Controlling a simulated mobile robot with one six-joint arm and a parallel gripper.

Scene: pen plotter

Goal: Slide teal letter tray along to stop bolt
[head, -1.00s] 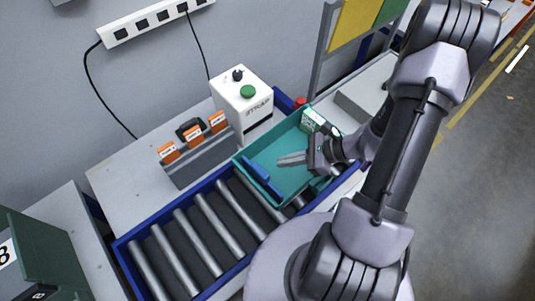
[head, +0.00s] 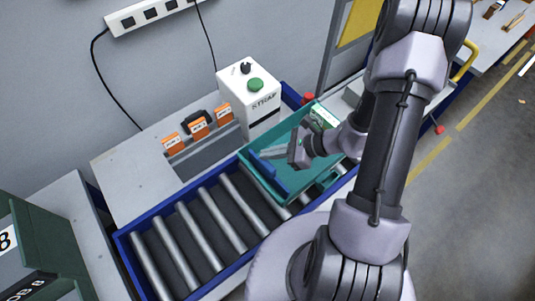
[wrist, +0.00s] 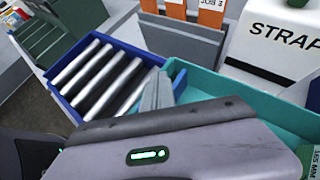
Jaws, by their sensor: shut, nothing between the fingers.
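The teal letter tray (head: 283,196) sits on the roller conveyor (head: 200,220), at its right part. It holds a blue item (head: 266,168) near its left wall and a green-and-white box (head: 323,117) at the far right. My gripper (head: 268,153) is shut and empty, low over or inside the tray, its fingers pointing left near the blue item. In the wrist view the closed fingers (wrist: 157,92) are by the tray's left end (wrist: 172,70). I cannot tell whether they touch it. I cannot make out the stop bolt for certain. My arm hides the tray's right end.
The white STRAP box (head: 248,98) with a green button stands behind the tray. A grey holder with orange cards (head: 199,128) stands left of it. A red knob (head: 308,97) is behind the tray. The rollers left of the tray are bare, between blue rails (head: 178,197).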

